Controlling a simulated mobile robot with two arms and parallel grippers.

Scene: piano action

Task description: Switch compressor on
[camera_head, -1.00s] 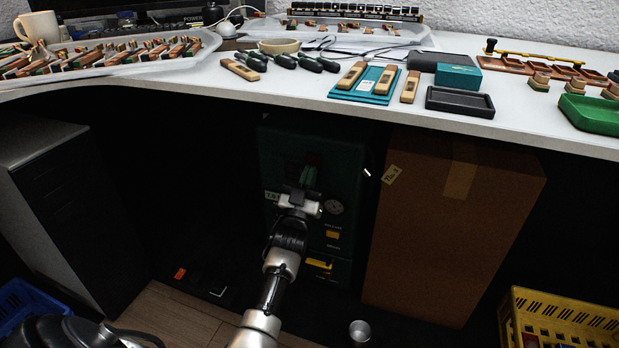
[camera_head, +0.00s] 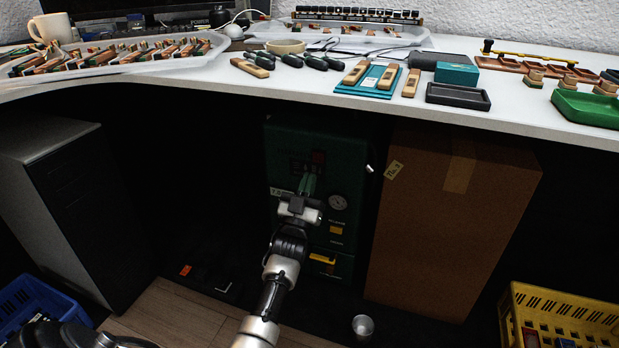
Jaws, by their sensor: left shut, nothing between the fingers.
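The compressor (camera_head: 346,165) is a dark green box under the desk. Whether the fingertips touch the panel I cannot tell. The switch's position is too small and dark to read.
A large cardboard box (camera_head: 440,230) stands close right of the compressor. A grey drawer cabinet (camera_head: 85,220) stands at left. The desk edge (camera_head: 240,88) overhangs above. A yellow crate (camera_head: 565,310), a blue crate (camera_head: 35,305) and a metal cup (camera_head: 362,326) are on the floor.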

